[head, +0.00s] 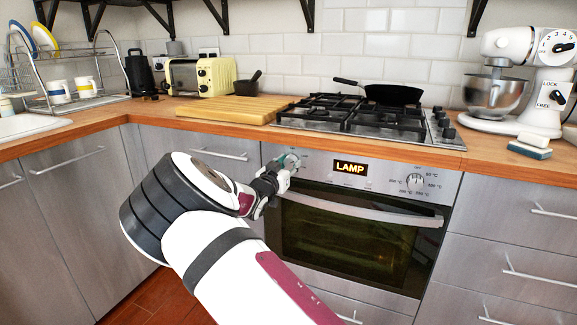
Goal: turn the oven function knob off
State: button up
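The oven (345,240) is built into the counter, and its display (350,168) reads LAMP. A knob on the left of its panel (291,160) is partly hidden by my gripper (283,168), which is at the panel's left end. I cannot tell whether the fingers touch or grip that knob, or which way it points. A second knob (415,182) on the right has temperature marks around it and stands clear of my gripper. The oven door is shut, with its handle (360,210) below the panel.
Above the oven is a gas hob (350,118) with a black pan (393,94). A wooden board (230,108) lies to its left, a stand mixer (520,75) to its right. Drawer handles (540,275) stick out at right. My arm covers the lower left of the oven.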

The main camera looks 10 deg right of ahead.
jog(key=c, duration=0.3)
jog(key=shift+p, duration=0.3)
jog(key=shift+r+n+p, duration=0.1)
jog(key=shift+n+p, duration=0.9)
jog(key=n+p, duration=0.2)
jog(key=shift+n, duration=0.3)
jog(key=n+p, duration=0.1)
jog(key=n, duration=0.2)
jog(key=shift+n+p, duration=0.7)
jog(key=shift+n, duration=1.5)
jog(key=o, duration=1.2)
jog(key=shift+c, duration=0.2)
